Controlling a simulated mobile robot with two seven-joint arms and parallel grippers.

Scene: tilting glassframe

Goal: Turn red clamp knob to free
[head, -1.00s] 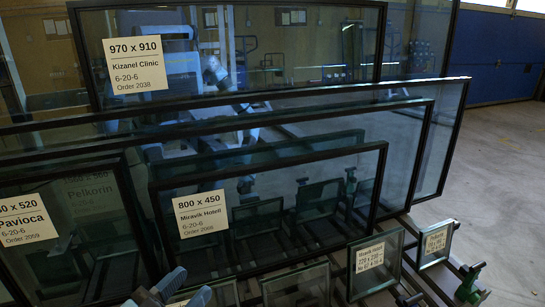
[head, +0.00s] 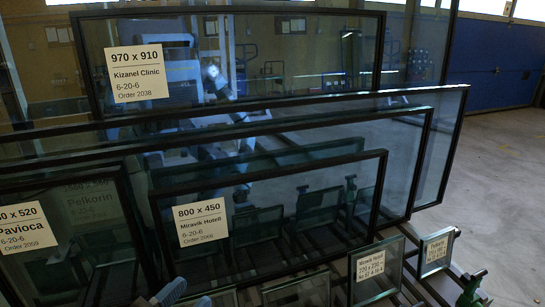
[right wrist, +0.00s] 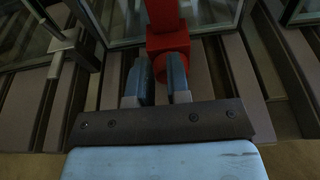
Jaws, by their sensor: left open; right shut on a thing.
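The red clamp knob (right wrist: 160,68) shows in the right wrist view, at the lower end of a red upright part (right wrist: 163,18). My right gripper (right wrist: 163,80) has its two blue-grey fingers on either side of the knob and is shut on it. The fingers partly cover the knob, and I cannot tell its turn angle. The head view does not show the red clamp. My left gripper (head: 184,295) is open at the bottom edge of the head view, low in front of the glass, mostly cut off by the frame.
Several dark-framed glass panes stand tilted behind, among them the 800 x 450 pane (head: 285,215) and the 970 x 910 pane (head: 260,60). Small labelled panes (head: 376,272) stand in front. A green clamp (head: 470,290) is at lower right. Open floor (head: 505,180) lies to the right.

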